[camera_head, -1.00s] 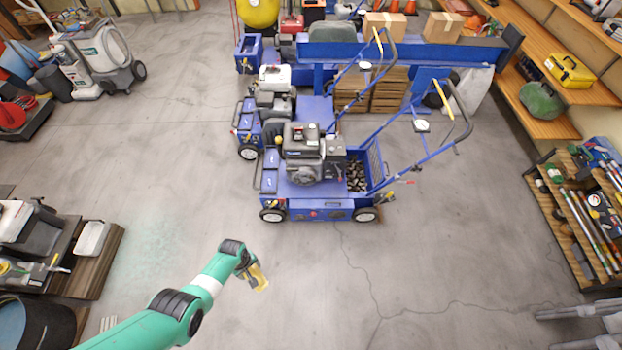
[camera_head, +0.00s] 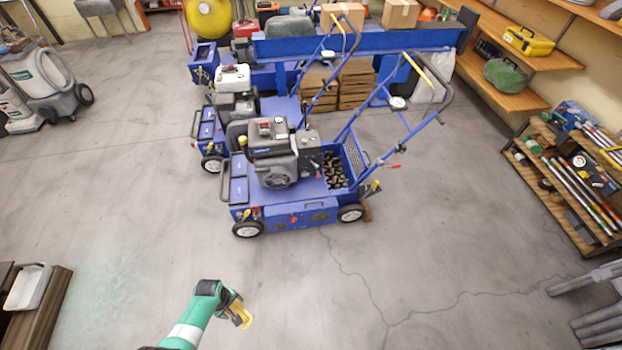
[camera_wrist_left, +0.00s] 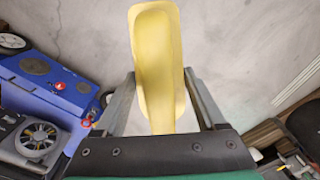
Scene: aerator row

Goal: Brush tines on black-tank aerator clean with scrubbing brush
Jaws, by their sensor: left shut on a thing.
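The black-tank aerator (camera_head: 285,208) is the nearer blue machine in the head view, with a dark grey engine and tank on top. Its tines (camera_head: 335,172) show in the open bay right of the engine; how dirty they are is too small to tell. My left gripper (camera_head: 234,308) is shut on a yellow scrubbing brush (camera_head: 242,316), held in front of the aerator and clear of it. In the left wrist view the brush (camera_wrist_left: 158,60) stands between the fingers; its bristles are hidden. The aerator (camera_wrist_left: 50,85) shows there at the left. My right gripper is out of view.
A second blue aerator with a white tank (camera_head: 232,77) stands just behind. A blue bench (camera_head: 360,40) with wooden crates under it is at the back. Shelving (camera_head: 570,200) lines the right, with grey pipes (camera_head: 600,305) below. The floor in front is clear.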

